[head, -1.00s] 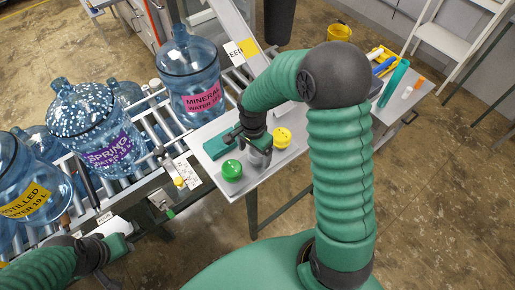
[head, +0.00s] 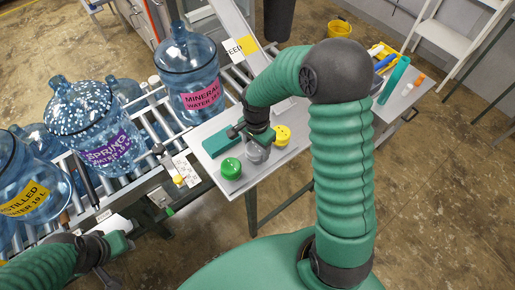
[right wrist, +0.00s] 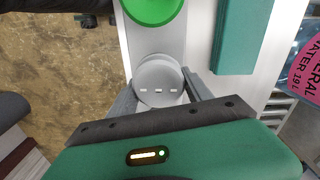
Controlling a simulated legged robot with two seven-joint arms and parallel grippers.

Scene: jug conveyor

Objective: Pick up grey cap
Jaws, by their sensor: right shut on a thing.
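The grey cap (head: 257,151) is at the side table between the green cap (head: 230,168) and the yellow cap (head: 282,134). My right gripper (head: 256,143) is shut on it from above. In the right wrist view the grey cap (right wrist: 158,78) sits between the two fingers of my right gripper (right wrist: 160,92), with the green cap (right wrist: 152,8) just beyond it. I cannot tell whether the grey cap touches the table. My left gripper (head: 116,250) is low at the left, away from the caps; its jaw opening is unclear.
A teal block (head: 221,141) lies on the table (head: 266,172) beside the caps. Blue water jugs stand on the roller conveyor (head: 147,165) to the left. A teal bottle (head: 394,80) and an orange-topped bottle (head: 413,84) stand at the table's right end.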

